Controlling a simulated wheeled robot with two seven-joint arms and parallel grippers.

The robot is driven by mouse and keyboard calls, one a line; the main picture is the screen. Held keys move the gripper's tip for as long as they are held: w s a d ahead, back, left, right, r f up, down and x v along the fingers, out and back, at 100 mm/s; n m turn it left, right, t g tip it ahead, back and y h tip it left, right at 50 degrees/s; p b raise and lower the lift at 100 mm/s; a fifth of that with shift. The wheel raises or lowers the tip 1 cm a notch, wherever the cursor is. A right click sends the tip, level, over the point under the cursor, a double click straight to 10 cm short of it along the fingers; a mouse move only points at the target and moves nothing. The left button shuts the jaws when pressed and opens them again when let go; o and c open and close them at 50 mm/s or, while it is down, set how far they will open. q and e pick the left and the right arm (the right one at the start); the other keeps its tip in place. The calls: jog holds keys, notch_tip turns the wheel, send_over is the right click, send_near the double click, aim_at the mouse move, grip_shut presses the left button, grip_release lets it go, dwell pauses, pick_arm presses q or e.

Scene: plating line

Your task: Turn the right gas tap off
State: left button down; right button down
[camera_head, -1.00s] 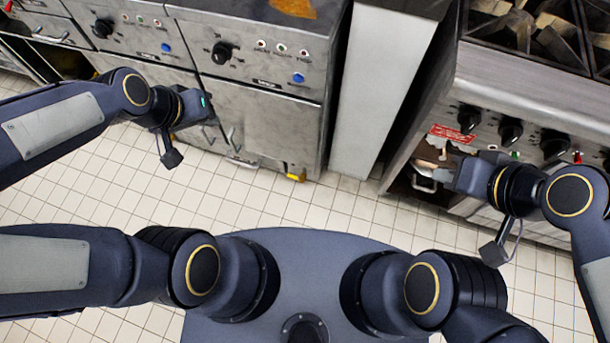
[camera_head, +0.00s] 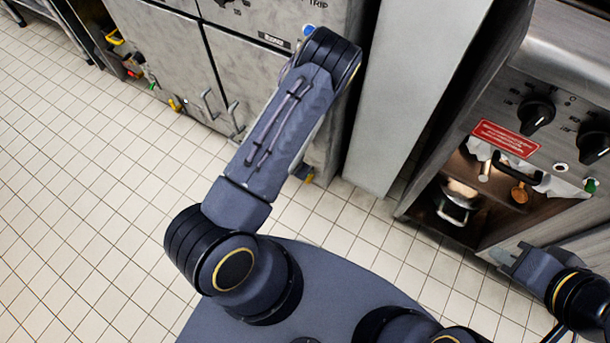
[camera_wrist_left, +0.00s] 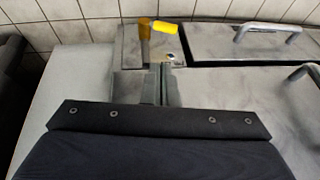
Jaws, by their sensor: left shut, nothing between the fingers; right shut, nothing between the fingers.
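The right gas tap (camera_head: 308,178) shows as a small bit of yellow low at the cabinet front, mostly behind my left arm. In the left wrist view its yellow lever (camera_wrist_left: 165,42) stands beside an orange-brown upright piece (camera_wrist_left: 144,36), just beyond my left gripper (camera_wrist_left: 148,88). That gripper is shut and empty, its tips apart from the tap in the picture; the head view hides it behind the arm. Another yellow tap (camera_head: 175,104) is farther left on the cabinet front. My right gripper (camera_head: 517,261) is shut and empty, before the right-hand cooker.
Steel cabinet doors with bar handles (camera_head: 212,104) stand by the tap. A pale panel (camera_head: 415,90) stands to their right. The cooker has black knobs (camera_head: 537,115) and an open shelf with a pot (camera_head: 455,205). The tiled floor (camera_head: 90,190) is clear at left.

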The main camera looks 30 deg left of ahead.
pick_arm(q)
jog(key=a+b+x, duration=0.1)
jog(key=b+x, duration=0.4)
jog(key=x, duration=0.8)
jog(key=shift+s+f+b, duration=0.2)
jog(key=shift+f+b, duration=0.15)
jog(key=shift+f, duration=0.05)
jog(key=shift+a, duration=0.1)
jog(key=shift+w+a+f+h+b, duration=0.1)
jog(key=shift+a+f+h+b, duration=0.5)
jog(key=shift+a+f+h, duration=0.3)
